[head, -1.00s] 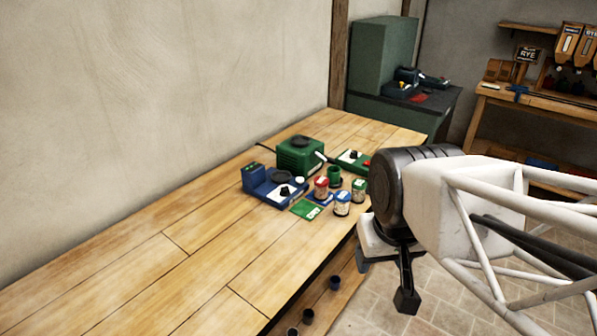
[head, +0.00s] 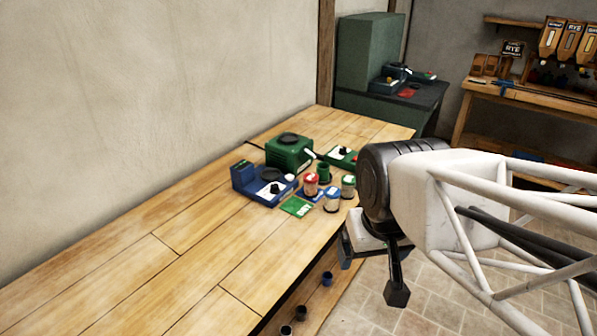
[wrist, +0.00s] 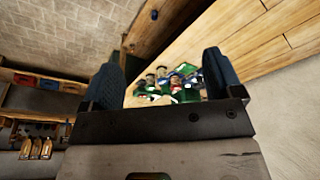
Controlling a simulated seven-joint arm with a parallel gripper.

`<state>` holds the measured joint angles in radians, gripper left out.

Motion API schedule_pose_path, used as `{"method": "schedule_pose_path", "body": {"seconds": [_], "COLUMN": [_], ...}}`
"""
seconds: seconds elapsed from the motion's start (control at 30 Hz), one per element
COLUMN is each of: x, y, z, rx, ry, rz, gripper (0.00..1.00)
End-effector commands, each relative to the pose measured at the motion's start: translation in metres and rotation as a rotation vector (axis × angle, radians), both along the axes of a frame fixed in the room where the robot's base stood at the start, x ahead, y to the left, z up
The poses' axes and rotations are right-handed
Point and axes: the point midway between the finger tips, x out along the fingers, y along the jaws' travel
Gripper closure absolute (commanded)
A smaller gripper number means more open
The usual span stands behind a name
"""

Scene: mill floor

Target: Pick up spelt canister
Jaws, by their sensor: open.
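My gripper (head: 371,270) is open and empty, beyond the bench's right edge and to the right of the canisters. In the wrist view my gripper (wrist: 163,75) has its fingers wide apart, with the cluster of bench items small and distant between them.
On the bench (head: 150,270) are a blue scale (head: 262,190), a green machine (head: 290,152), a green card (head: 296,206) and a green cup (head: 324,172). The near bench top is clear. Small dark cups (head: 327,279) sit on a lower shelf. A rye sign (head: 513,48) stands far right.

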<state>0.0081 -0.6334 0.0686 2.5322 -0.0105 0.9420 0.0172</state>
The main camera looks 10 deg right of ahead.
Motion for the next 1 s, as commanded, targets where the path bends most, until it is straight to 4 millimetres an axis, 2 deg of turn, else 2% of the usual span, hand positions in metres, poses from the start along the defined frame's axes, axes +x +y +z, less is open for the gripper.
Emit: {"method": "schedule_pose_path", "body": {"seconds": [0.27, 0.47, 0.73, 1.0], "x": [0.008, 0.033, 0.092, 0.156], "y": [0.000, 0.000, -0.001, -0.003], "z": [0.002, 0.008, 0.015, 0.014], "rx": [0.002, 0.010, 0.026, 0.041], "ry": [0.003, 0.016, 0.043, 0.070], "rz": [-0.009, -0.041, -0.116, -0.194], "gripper": [0.14, 0.14, 0.14, 0.14]}}
